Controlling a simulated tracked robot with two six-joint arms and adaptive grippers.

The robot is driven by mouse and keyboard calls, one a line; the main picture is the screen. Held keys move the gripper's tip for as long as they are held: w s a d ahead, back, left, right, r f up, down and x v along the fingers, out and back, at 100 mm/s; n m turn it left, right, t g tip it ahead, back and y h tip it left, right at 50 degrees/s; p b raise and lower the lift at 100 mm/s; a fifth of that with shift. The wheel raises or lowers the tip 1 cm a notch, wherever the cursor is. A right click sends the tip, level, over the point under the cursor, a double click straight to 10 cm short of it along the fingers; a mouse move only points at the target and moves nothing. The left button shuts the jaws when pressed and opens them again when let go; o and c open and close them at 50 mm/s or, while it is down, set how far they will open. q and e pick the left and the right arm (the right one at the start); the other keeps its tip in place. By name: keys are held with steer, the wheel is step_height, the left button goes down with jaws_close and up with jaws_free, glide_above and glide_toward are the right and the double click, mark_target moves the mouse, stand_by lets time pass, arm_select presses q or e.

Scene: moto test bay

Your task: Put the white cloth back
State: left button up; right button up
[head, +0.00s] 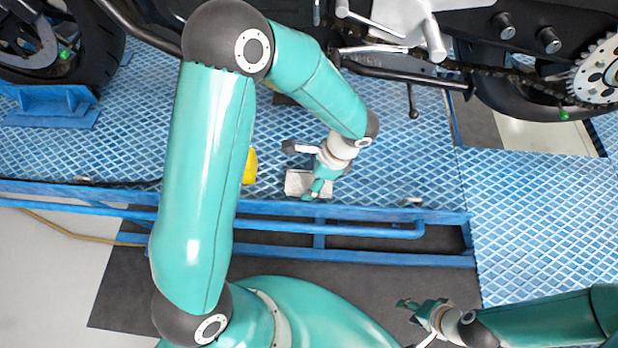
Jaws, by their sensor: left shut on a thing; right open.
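The white cloth (296,181) is a small pale patch near the front edge of the blue ribbed platform (400,180). My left gripper (312,188) reaches down from the upper right and is shut on the cloth. Its teal fingers cover part of the cloth. I cannot tell whether the cloth rests on the platform or hangs just above it. My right gripper (412,322) is open and empty at the bottom, in front of the platform and over the dark floor mat.
A motorcycle (470,65) stands along the back of the platform, with its chain and sprocket at right. A yellow object (249,167) is partly hidden behind my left arm. A blue rail (380,232) runs along the platform's front. The platform at right is clear.

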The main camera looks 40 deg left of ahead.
arm_select(q)
steer(key=shift+f, duration=0.15)
steer(key=shift+f, duration=0.15)
steer(key=o, duration=0.7)
steer(key=shift+o, duration=0.2)
steer(key=shift+r, duration=0.2)
steer(key=v, duration=1.2)
